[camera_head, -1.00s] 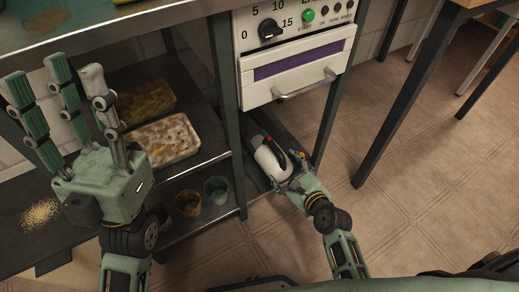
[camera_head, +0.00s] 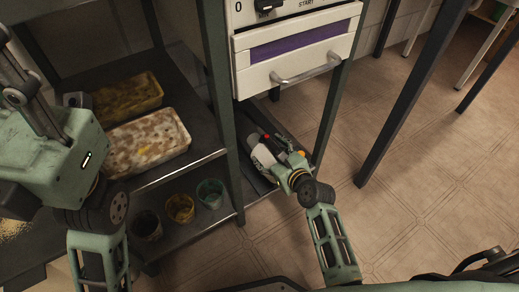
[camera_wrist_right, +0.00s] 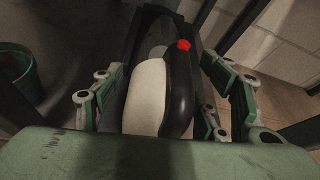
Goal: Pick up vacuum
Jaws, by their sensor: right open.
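The vacuum (camera_head: 262,157) is a small white and black handheld unit with a red button. It lies on the low shelf under the white oven-like unit. In the right wrist view the vacuum (camera_wrist_right: 147,95) sits between the spread fingers, its dark handle with the red button facing up. My right gripper (camera_head: 284,160) is open around it, and its fingers stand on both sides in the right wrist view (camera_wrist_right: 165,95). I cannot tell whether they touch it. My left gripper shows only partly at the left edge of the head view, its fingertips cut off.
A white appliance with a purple-windowed drawer (camera_head: 300,50) sits above the vacuum. Green rack posts (camera_head: 327,115) stand either side. Trays (camera_head: 148,140) and small pots (camera_head: 180,207) fill the shelves to the left.

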